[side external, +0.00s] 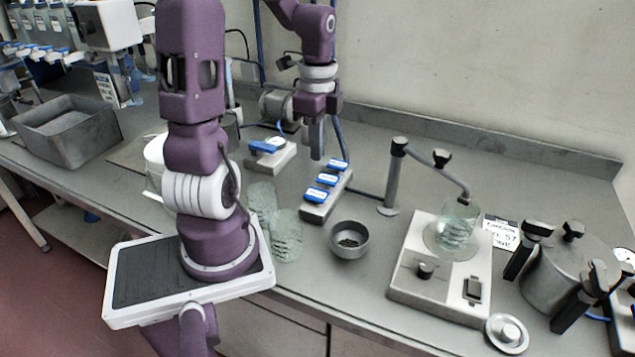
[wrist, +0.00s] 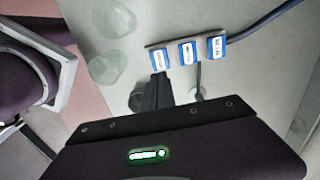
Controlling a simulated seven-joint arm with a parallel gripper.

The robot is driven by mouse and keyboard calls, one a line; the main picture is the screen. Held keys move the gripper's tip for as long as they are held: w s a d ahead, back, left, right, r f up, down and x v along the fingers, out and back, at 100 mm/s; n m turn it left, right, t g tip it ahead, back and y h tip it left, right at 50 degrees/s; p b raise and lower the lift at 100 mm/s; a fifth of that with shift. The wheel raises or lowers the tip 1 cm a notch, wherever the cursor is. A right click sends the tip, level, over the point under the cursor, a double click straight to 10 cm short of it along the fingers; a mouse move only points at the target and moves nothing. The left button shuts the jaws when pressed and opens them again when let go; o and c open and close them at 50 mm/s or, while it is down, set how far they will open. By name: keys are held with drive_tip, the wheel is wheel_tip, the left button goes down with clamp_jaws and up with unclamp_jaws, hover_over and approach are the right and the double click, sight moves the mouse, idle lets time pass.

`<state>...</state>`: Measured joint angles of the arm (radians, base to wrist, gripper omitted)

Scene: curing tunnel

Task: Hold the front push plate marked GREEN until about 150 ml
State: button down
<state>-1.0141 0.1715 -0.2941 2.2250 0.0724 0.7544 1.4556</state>
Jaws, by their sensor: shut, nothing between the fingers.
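A grey block (side external: 306,211) on the bench bears three blue push plates with white labels. The front push plate (side external: 314,196) is the one nearest the side camera; its lettering is too small to read. In the wrist view the front plate (wrist: 160,58) is at the left end of the row. My gripper (side external: 317,156) is shut and empty, pointing down above the block; in the wrist view its fingers (wrist: 159,78) appear just below the front plate, apparently apart from it. A glass beaker (side external: 459,222) stands on a white-topped device (side external: 408,295) under a spout (side external: 467,190); its liquid level is unclear.
Another blue-topped unit (side external: 268,150) is behind. A steel pot with black clamps (side external: 555,280) is at the far right. A hose runs from the block to the spout post (side external: 393,180).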

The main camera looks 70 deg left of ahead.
sight(316, 194)
wheel_tip(316, 194, down, 10)
drive_tip(key=shift+r, duration=0.25)
drive_tip(key=shift+s+f, duration=0.1)
drive_tip(key=shift+f, duration=1.1)
wheel_tip(316, 194, up, 14)
drive_tip(key=shift+r, duration=0.15)
idle(1.8)
